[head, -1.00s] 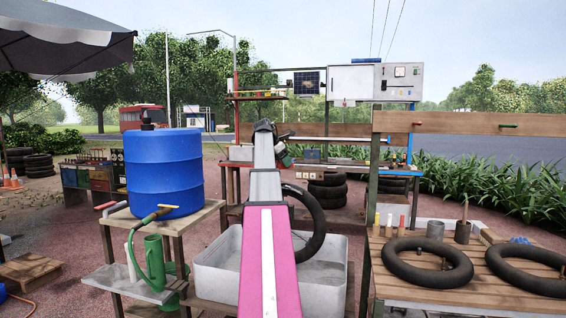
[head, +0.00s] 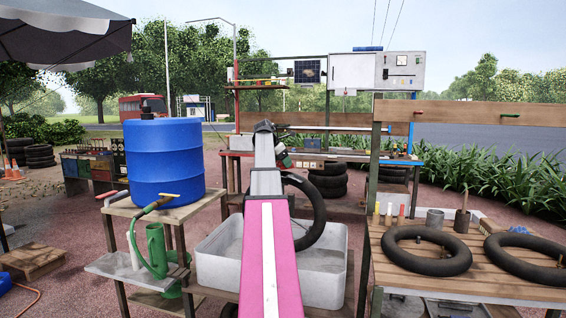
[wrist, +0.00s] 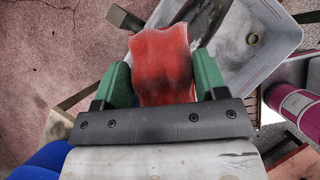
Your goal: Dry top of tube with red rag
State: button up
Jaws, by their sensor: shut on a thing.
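The red rag (wrist: 158,52) hangs bunched between the green fingers of my gripper (wrist: 162,78), which is shut on it. Dark smudges show on the cloth. In the head view my pink and grey arm hides the gripper and rag. A black tube (head: 318,211) stands upright in the pale wash basin (head: 325,285), partly hidden behind my arm. Its left side and part of its top are hidden. In the wrist view the basin (wrist: 267,22) lies beyond the rag, at upper right.
A blue barrel (head: 163,162) with a tap and green hose stands on a wooden stand at left. Two more black tubes (head: 427,268) (head: 528,272) lie on the slatted table (head: 480,270) at right. A workbench with tyres stands behind. Open reddish ground lies between.

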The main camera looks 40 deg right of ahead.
jog(key=shift+f, duration=0.75)
jog(key=shift+a, duration=0.1)
dwell(0.3)
jog(key=shift+s+a+r, duration=0.1)
jog(key=shift+s+a, duration=0.25)
jog(key=shift+s+a, duration=0.3)
jog(key=shift+a, duration=0.05)
jog(key=shift+w+d, duration=0.1)
jog(key=shift+w+d, duration=0.25)
jog(key=shift+d, duration=0.1)
jog(key=shift+w, duration=0.1)
